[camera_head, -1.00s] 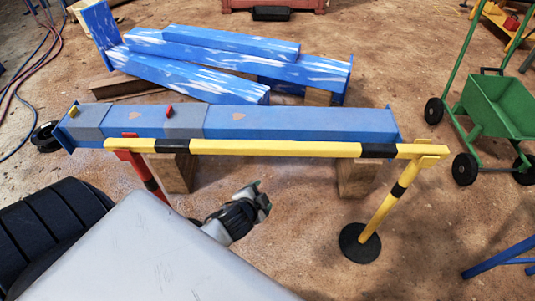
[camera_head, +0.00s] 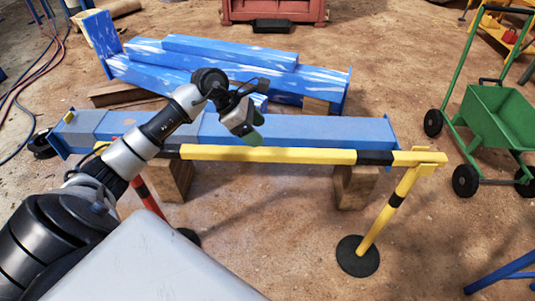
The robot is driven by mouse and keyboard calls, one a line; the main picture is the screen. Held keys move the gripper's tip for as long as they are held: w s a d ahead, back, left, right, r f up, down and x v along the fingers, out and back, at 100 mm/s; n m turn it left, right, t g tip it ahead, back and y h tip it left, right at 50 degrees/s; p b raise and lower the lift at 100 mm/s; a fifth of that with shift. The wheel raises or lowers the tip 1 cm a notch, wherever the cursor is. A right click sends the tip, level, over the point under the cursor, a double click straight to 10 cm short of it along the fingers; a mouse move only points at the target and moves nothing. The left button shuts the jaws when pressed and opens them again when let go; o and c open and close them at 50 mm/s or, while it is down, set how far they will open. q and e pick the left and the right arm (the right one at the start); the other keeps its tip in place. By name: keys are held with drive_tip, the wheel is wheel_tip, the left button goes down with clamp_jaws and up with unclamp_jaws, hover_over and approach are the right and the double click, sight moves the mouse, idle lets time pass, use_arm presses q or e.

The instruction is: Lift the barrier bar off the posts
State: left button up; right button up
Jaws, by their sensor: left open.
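The yellow barrier bar (camera_head: 290,155) with black bands rests across two posts. The yellow post (camera_head: 390,211) with a black band stands at the bar's right end on a round black base. The red post (camera_head: 147,194) stands near the left end, its top hidden behind my left arm. My left gripper (camera_head: 250,130) is open and empty, pointing down above the bar, left of its middle, with its fingers over the blue beam behind it. I cannot tell whether it touches the bar. The bar's left end is hidden by my arm. My right gripper is not in view.
A long blue beam (camera_head: 320,131) lies on wooden blocks (camera_head: 355,187) just behind the bar. More blue beams (camera_head: 230,50) are stacked farther back. A green cart (camera_head: 495,118) stands at the right. Hoses lie at the far left.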

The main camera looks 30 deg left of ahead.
sight(267, 150)
use_arm(q)
drive_tip(key=shift+s+a+y, duration=0.15)
drive_tip(key=shift+a+y, duration=0.25)
drive_tip(key=shift+a, duration=0.5)
drive_tip(key=shift+a+f+g, duration=0.15)
drive_tip(key=shift+f+g, duration=0.15)
drive_tip(key=shift+g, duration=0.1)
drive_tip(key=x, duration=1)
drive_tip(key=shift+w+a+f, duration=0.1)
drive_tip(key=shift+w+a, duration=0.1)
drive_tip(key=shift+c, duration=0.3)
drive_tip(key=c, duration=1.2)
clamp_jaws()
